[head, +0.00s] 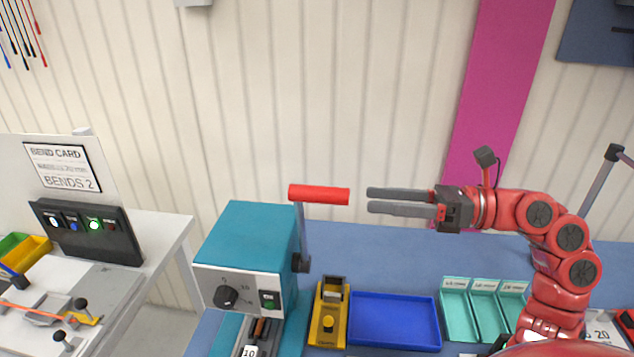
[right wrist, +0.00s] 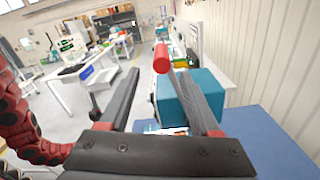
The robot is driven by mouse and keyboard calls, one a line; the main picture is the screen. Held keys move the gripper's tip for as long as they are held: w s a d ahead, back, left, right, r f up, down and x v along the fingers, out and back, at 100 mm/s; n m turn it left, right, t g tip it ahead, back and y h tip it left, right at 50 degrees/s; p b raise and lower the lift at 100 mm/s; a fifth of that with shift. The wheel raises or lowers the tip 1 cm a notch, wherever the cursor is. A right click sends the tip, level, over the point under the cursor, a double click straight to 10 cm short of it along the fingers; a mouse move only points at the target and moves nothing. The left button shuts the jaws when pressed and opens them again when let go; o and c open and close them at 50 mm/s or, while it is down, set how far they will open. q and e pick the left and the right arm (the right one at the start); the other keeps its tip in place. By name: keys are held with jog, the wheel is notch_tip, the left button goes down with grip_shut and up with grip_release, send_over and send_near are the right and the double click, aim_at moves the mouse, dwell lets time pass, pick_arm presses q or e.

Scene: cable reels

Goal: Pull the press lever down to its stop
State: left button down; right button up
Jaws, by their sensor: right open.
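The press (head: 250,240) is a teal box with a grey front panel at the left end of the blue bench. Its lever stands up on the right side, with a grey arm (head: 304,235) and a red horizontal handle (head: 319,195) on top. My right gripper (head: 367,200) is open and empty, just right of the handle's end and apart from it, pointing left. In the right wrist view the red handle (right wrist: 161,59) shows end-on between the open fingers, beyond their tips, with the teal press (right wrist: 188,98) behind. My left gripper is not in view.
On the bench (head: 390,265) are a yellow tool (head: 328,318), a blue tray (head: 436,322) and teal bins (head: 457,312). A white side table (head: 168,232) with a bend card (head: 62,167) stands at left. The space above the tray is clear.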

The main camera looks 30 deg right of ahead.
aim_at(302, 193)
jog(key=p+x, duration=0.4)
jog(key=x, duration=0.6)
jog(key=shift+w, duration=0.1)
jog(key=shift+w+a+f, duration=0.1)
jog(key=shift+w+a, duration=0.1)
jog(key=shift+w, duration=0.1)
grip_shut()
dwell(0.8)
